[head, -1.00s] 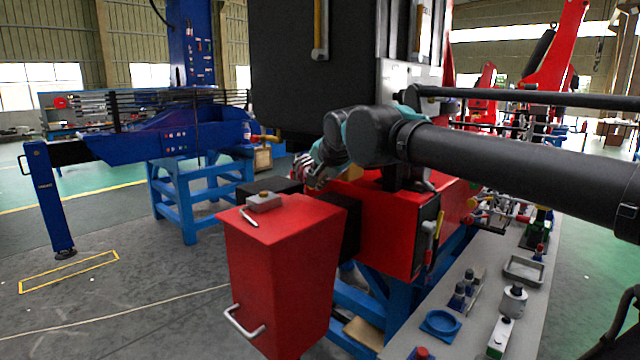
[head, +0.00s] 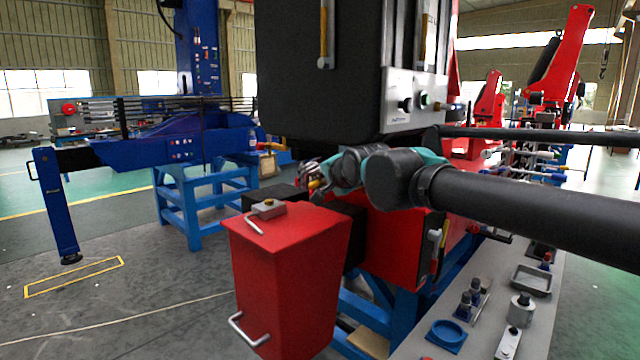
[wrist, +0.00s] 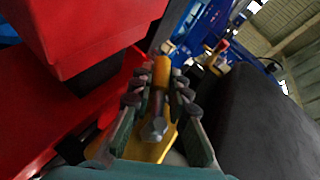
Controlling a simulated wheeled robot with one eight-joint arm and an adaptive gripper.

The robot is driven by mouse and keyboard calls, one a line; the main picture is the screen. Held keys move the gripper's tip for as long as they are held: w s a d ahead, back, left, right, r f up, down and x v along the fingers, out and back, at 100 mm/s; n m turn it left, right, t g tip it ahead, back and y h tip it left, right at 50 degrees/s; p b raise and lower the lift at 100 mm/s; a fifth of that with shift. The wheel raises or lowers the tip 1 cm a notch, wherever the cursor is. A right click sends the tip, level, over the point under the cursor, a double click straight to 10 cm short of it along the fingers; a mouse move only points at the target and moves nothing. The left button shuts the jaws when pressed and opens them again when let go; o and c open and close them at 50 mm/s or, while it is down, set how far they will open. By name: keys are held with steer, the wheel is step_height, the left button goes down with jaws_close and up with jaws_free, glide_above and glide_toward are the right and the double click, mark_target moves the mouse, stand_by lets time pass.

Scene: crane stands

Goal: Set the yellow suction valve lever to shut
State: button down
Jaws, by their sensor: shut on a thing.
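The yellow suction valve lever (wrist: 162,71) lies between the fingers of my gripper (wrist: 159,88) in the wrist view. My gripper is shut on it, with a finger along each side. A yellow part with a bolt head shows below, between the finger bases. In the head view my gripper (head: 311,179) is low behind the red tank, beneath the large black cabinet. Only a small bit of yellow shows there; the fingers and my wrist hide most of the lever and its valve. The lever's exact angle cannot be told.
The red tank (head: 285,285) with a grey cap stands in front of my gripper. The black cabinet (head: 318,75) hangs close above it. A grey bench (head: 430,325) with small parts is at the lower right. Open floor lies to the left.

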steer(key=c, duration=1.4)
jaws_free()
steer(key=shift+c, duration=0.2)
steer(key=v, duration=1.2)
